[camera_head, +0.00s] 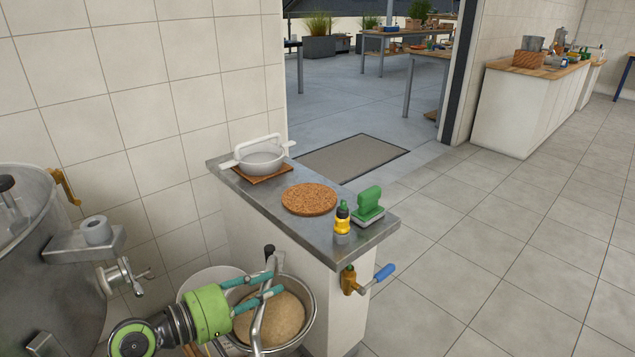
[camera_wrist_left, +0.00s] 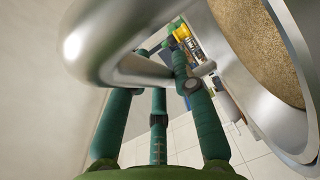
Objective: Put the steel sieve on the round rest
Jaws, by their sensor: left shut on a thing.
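The steel sieve (camera_head: 312,312) has a shiny rim, a tan mesh and an arched steel handle, at the bottom of the head view. My left gripper (camera_head: 272,283), green with teal fingers, is shut on that handle. In the left wrist view the fingers (camera_wrist_left: 165,75) close around the handle bar, with the sieve's rim and mesh (camera_wrist_left: 262,45) beside them. The round rest (camera_head: 309,199) is a bare cork disc on the grey counter, beyond and above the sieve in the picture. My right gripper is not in view.
On the counter (camera_head: 348,257), a white sieve (camera_head: 262,162) sits on a square brown board, left of the cork disc. A yellow bottle (camera_head: 342,224) and green-handled tool (camera_head: 368,204) stand right. A blue-handled tap (camera_head: 368,279) juts from the front. A steel tank (camera_head: 40,290) stands left.

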